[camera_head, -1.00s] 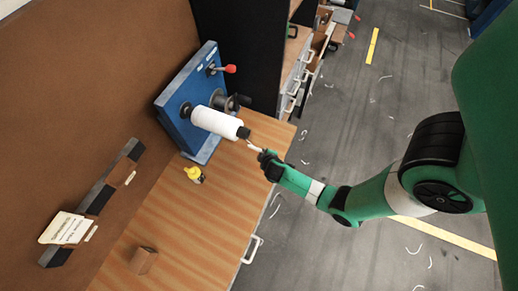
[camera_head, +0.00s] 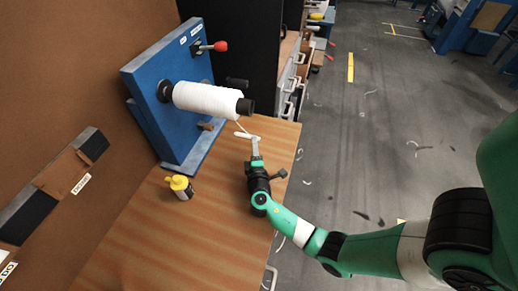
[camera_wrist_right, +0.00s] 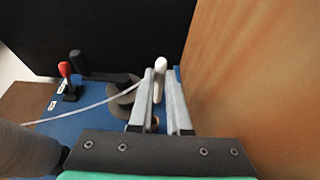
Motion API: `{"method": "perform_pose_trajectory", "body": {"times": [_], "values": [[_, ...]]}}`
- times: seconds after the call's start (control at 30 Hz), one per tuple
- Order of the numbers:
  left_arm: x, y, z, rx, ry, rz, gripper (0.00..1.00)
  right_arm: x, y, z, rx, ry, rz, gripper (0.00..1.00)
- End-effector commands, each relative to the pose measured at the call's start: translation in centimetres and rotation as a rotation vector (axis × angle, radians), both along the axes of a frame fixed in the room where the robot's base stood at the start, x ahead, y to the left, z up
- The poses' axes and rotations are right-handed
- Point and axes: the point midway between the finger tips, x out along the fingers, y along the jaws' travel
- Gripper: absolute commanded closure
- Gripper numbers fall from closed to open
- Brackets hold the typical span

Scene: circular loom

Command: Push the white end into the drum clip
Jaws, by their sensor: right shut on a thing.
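My right gripper (camera_head: 254,147) is shut on the white end (camera_head: 243,135), in front of the blue stand and just below the dark tip of the white roll. In the right wrist view the white end (camera_wrist_right: 158,68) stands between the two grey fingers (camera_wrist_right: 160,100) and sticks out past their tips. A thin pale strand (camera_wrist_right: 80,112) runs from the left to the fingers. Beyond the fingers a round dark grey part (camera_wrist_right: 124,95), perhaps the drum, sits on the blue panel. I cannot make out the drum clip. My left gripper is not in view.
The white roll (camera_head: 207,98) juts out from the blue stand (camera_head: 150,78). A red-knobbed lever (camera_head: 219,46) and a black handle (camera_head: 237,83) stick out too.

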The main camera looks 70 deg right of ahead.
Motion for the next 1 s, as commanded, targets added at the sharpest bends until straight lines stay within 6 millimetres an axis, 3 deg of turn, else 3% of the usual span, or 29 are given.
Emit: {"method": "perform_pose_trajectory", "body": {"times": [0.37, 1.0], "values": [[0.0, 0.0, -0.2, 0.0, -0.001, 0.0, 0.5, 0.9, 0.1, 0.0, -0.009, -0.001, 0.002, 1.0], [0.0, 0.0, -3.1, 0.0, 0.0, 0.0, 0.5, 6.5, 0.2, -0.1, -0.007, -0.001, 0.0, 1.0]]}}
